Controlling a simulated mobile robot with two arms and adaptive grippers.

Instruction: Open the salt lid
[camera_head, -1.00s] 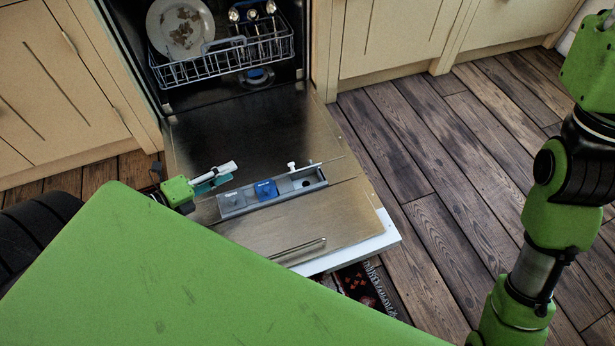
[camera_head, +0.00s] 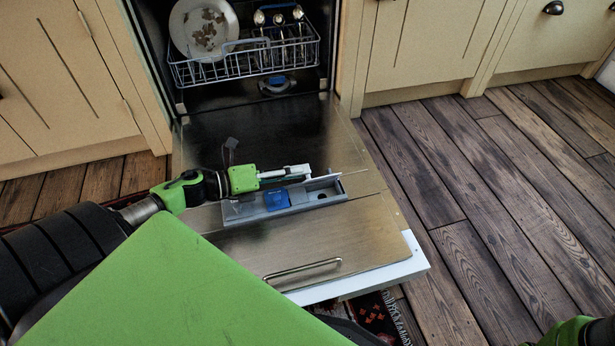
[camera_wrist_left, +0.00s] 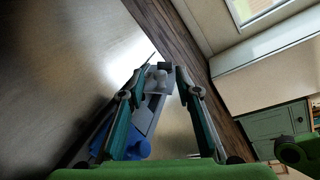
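A grey dispenser tray (camera_head: 240,213) lies on the lowered dishwasher door (camera_head: 215,130). It has a blue cap (camera_head: 277,200) in the middle and a dark round hole (camera_head: 321,195) near its right end. A thin pale flap (camera_head: 325,181) stands raised over that end; I cannot tell for certain that it is the salt lid. My left gripper (camera_head: 305,172) is just above and behind the tray's right end. In the left wrist view its teal-padded fingers (camera_wrist_left: 160,77) are apart, with a grey part (camera_wrist_left: 160,68) between their tips. Contact is unclear.
A wire rack (camera_head: 245,60) with a soiled plate (camera_head: 205,28) and cutlery is inside the dishwasher behind. The door's front has a metal handle (camera_head: 300,270). Cabinets (camera_head: 425,45) line the back. The wooden floor (camera_head: 480,190) at right is clear.

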